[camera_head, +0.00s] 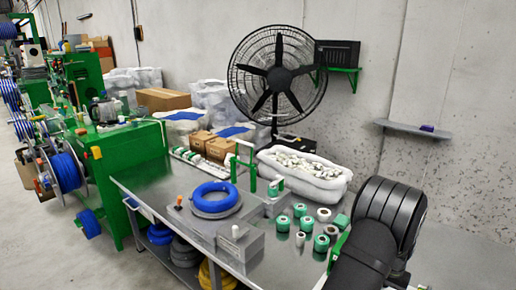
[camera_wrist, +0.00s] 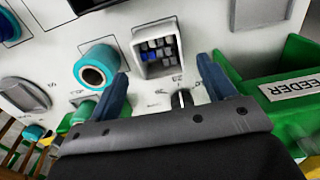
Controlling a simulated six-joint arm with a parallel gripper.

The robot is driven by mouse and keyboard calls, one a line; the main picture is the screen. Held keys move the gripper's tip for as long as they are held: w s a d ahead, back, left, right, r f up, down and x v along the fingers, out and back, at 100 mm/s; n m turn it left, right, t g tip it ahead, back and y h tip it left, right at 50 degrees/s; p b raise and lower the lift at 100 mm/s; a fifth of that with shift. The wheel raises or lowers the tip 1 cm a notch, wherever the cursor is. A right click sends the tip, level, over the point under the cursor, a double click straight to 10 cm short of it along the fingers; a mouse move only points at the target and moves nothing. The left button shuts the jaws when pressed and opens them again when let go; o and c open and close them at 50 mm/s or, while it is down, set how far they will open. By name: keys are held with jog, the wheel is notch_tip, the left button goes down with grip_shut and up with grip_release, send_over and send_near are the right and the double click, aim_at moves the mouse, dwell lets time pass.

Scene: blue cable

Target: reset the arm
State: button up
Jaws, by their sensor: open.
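In the wrist view my gripper (camera_wrist: 163,72) is open, with its two blue fingers apart and nothing between them. It faces a white panel (camera_wrist: 215,25) that bears a square grey socket (camera_wrist: 139,38) with small dark and blue cells. In the head view my black arm (camera_head: 370,250) stands at the right front; its gripper cannot be made out there. A blue cable coil (camera_head: 198,202) lies on the grey metal bench (camera_head: 150,185), away from the arm.
A teal ring (camera_wrist: 79,72) and a grey knob (camera_wrist: 25,92) stick out of the panel, left of the fingers. A green bin (camera_wrist: 262,95) marked "FEEDER" is close on the right. Several green-and-white rolls (camera_head: 282,223) stand on the bench beside my arm. A black fan (camera_head: 278,78) stands behind.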

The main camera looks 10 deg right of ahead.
notch_tip(320, 180, down, 5)
jog(key=shift+f, duration=0.2)
notch_tip(320, 180, up, 2)
jog(key=shift+r, duration=0.9)
